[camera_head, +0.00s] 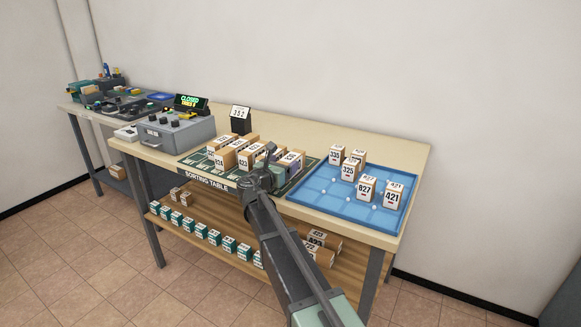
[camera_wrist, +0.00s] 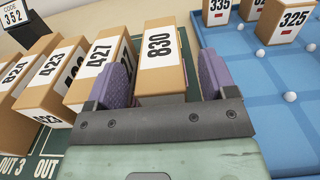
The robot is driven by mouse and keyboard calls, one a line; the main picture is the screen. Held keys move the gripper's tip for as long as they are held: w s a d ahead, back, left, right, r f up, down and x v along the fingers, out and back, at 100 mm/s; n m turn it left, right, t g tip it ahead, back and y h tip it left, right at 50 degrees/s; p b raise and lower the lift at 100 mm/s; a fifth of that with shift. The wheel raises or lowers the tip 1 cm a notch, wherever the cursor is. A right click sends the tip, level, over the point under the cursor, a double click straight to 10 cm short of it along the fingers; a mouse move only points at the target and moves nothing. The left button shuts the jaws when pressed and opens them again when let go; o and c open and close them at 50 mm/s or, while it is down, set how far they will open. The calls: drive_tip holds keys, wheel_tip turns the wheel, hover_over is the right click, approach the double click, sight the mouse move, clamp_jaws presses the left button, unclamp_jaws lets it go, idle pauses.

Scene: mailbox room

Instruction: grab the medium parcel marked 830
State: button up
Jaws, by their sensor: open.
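The parcel marked 830 (camera_wrist: 160,60) is a brown box with a white label on top. In the wrist view it lies between the two purple fingers of my gripper (camera_wrist: 162,82), one finger on each side. The fingers are open; I cannot tell whether either touches the box. The near end of the parcel is hidden behind the dark gripper bar. In the head view my gripper (camera_head: 271,173) is over the right part of the green sorting mat (camera_head: 307,176), and the arm hides part of the parcels there.
Parcel 427 (camera_wrist: 102,68) stands close to the left finger, with parcel 423 (camera_wrist: 60,78) beyond it. A blue tray (camera_head: 327,199) with small boxes such as 325 (camera_head: 348,171) is to the right. A grey machine (camera_head: 177,139) and a code sign (camera_head: 240,119) stand left and behind.

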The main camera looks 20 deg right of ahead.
drive_tip(key=shift+x, duration=1)
drive_tip(key=shift+a, duration=0.1)
drive_tip(key=c, duration=1.1)
wheel_tip(320, 180, up, 20)
drive_tip(key=p, duration=2)
drive_tip(key=shift+c, duration=0.2)
